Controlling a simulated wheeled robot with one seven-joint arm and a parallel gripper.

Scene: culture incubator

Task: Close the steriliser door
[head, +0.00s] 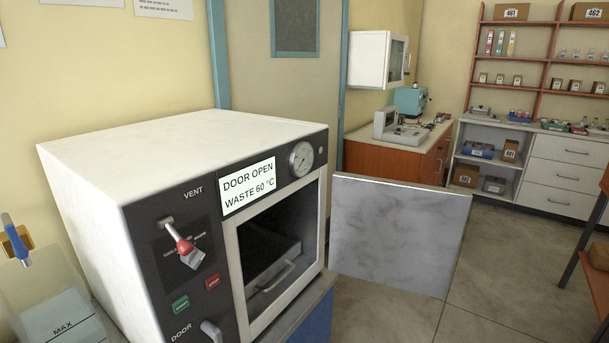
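The steriliser (130,165) is a white box with a dark front panel, standing at the left in the head view. Its display (248,186) reads "DOOR OPEN WASTE 60 °C". The steriliser door (395,235) is a grey square panel, swung wide open to the right of the chamber. The chamber opening (310,208) shows a dark inside with a tray and its handle (276,277). A red-tipped vent lever (182,245) and a door handle (211,331), cut by the lower edge, are on the panel. My gripper is not in view.
The steriliser stands on a blue-sided bench (316,318). A clear container marked "MAX" (62,318) is at the lower left. Open floor (500,280) lies right of the door. An orange-topped table edge (604,185) is at the far right; cabinets (566,175) and shelves stand behind.

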